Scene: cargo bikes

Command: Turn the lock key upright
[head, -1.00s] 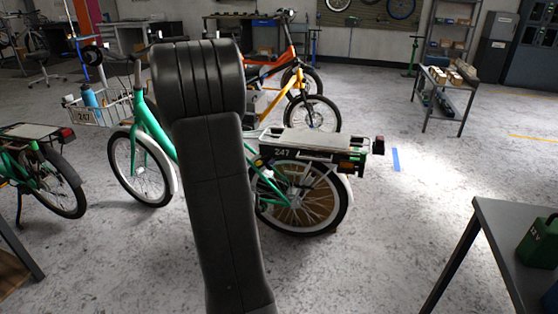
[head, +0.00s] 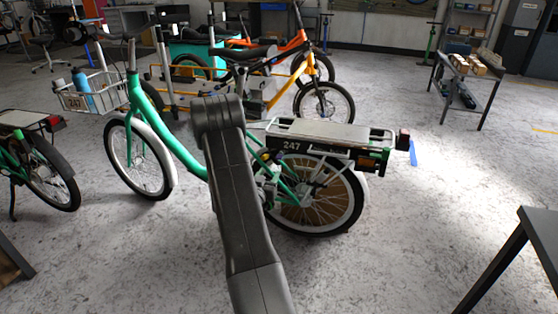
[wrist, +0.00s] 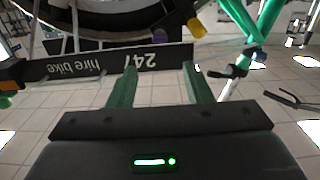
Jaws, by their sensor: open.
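The green hire bike (head: 170,145) stands side-on in the head view, with a rear battery rack (head: 325,136) marked 247. My dark arm crosses its middle and hides my gripper there. In the wrist view, my gripper (wrist: 159,68) is open, its two green fingers spread and empty. Between and beyond the fingertips is the black plate (wrist: 125,61) reading "247 hire bike" upside down. A small black lever (wrist: 215,74) lies right of the fingers. I cannot tell which part is the lock key.
Another green bike (head: 40,165) stands at the left. An orange bike (head: 300,80) is behind. A dark table (head: 535,235) is at the right front, and a shelf trolley (head: 465,75) at the back right. The floor between them is clear.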

